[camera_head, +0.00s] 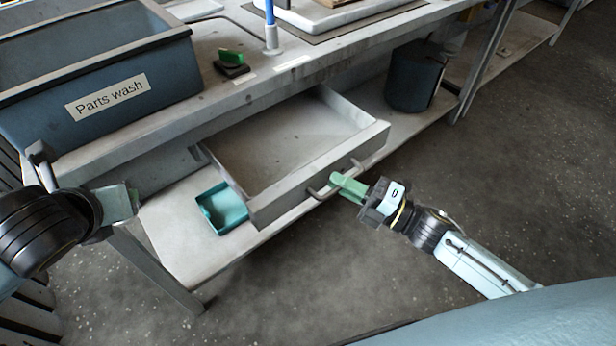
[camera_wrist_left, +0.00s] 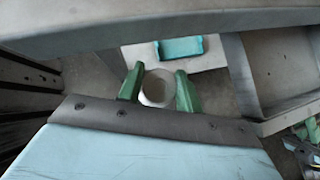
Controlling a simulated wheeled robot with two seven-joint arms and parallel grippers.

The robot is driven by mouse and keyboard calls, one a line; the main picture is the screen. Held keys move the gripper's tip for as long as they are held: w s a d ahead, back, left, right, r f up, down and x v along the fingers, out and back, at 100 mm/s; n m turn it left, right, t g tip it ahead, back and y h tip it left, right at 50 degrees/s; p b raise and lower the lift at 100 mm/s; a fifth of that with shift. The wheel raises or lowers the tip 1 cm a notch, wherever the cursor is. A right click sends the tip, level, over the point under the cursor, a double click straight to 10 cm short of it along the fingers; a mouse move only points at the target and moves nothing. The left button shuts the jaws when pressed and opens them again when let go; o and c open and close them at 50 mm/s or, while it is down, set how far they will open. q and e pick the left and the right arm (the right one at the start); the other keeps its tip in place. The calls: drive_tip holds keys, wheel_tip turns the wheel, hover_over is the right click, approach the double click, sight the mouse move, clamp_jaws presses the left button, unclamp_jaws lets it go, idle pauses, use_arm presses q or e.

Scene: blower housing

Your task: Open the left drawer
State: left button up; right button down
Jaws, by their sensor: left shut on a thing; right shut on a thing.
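A grey drawer (camera_head: 285,140) under the bench stands pulled out, and its inside looks empty. Its bar handle (camera_head: 318,194) runs along the front. My right gripper (camera_head: 340,182) has green fingers shut on this handle. The drawer also shows at the right of the left wrist view (camera_wrist_left: 240,75). My left gripper (camera_head: 130,200) is at the left, by the bench's front edge and apart from the drawer. In the left wrist view its green fingers are on both sides of a pale round thing (camera_wrist_left: 157,88); I cannot tell what it is.
A teal tray (camera_head: 222,208) lies on the lower shelf (camera_head: 185,245), left of the drawer. A "Parts wash" tub (camera_head: 100,75) stands on the bench above. A dark bin (camera_head: 413,75) stands on the shelf behind. The floor in front is clear.

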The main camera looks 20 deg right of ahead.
drive_tip(key=c, duration=1.8)
unclamp_jaws()
drive_tip(key=shift+s+d, duration=0.1)
